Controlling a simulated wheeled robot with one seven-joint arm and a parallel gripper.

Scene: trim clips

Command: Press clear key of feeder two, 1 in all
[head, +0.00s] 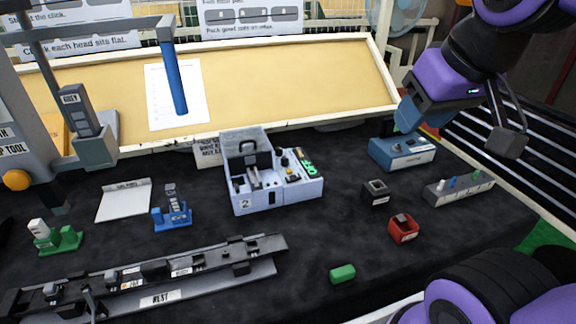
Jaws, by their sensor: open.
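Feeder two is a pale blue-grey box (270,199) with a "2" label on its front, standing mid-table. Its lid (240,140) is raised at the back left. Its right side has a key panel (296,165) with a green display, a yellow spot and small dark keys. The key markings are too small to read, so I cannot tell which is the clear key. My gripper (458,130) is at the upper right, open and empty. It is above and to the right of the feeder, apart from it and near the blue box.
A blue box (402,151), a dark block (376,194), a red block (403,230) and a grey strip with pegs (458,189) stand right of the feeder. A green block (342,273) lies in front. A long rail (150,277) is front left. A tan board (270,85) stands behind.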

